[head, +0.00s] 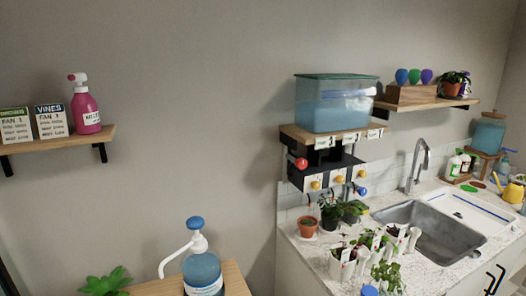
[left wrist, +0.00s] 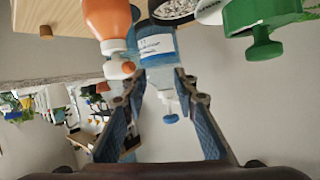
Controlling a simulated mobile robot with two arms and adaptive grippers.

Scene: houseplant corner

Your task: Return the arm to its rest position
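My left gripper (left wrist: 159,76) shows in the left wrist view with its two blue-padded fingers spread apart. No thing is held between them. A blue pump bottle (left wrist: 158,48) with a white label appears beyond the fingertips, on a wooden surface; the picture looks upside down. I cannot tell how far it is from the fingers. A blue pump bottle (head: 203,270) with a white spout and blue top stands on a wooden top (head: 235,280) at the bottom of the head view. Neither arm shows in the head view, and my right gripper is not seen.
An orange bottle (left wrist: 107,20) and a green object (left wrist: 262,22) sit beside the bottle in the wrist view. In the head view, a left shelf (head: 60,142) holds a pink spray bottle (head: 85,107). A counter with potted plants and a sink (head: 440,232) lies right.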

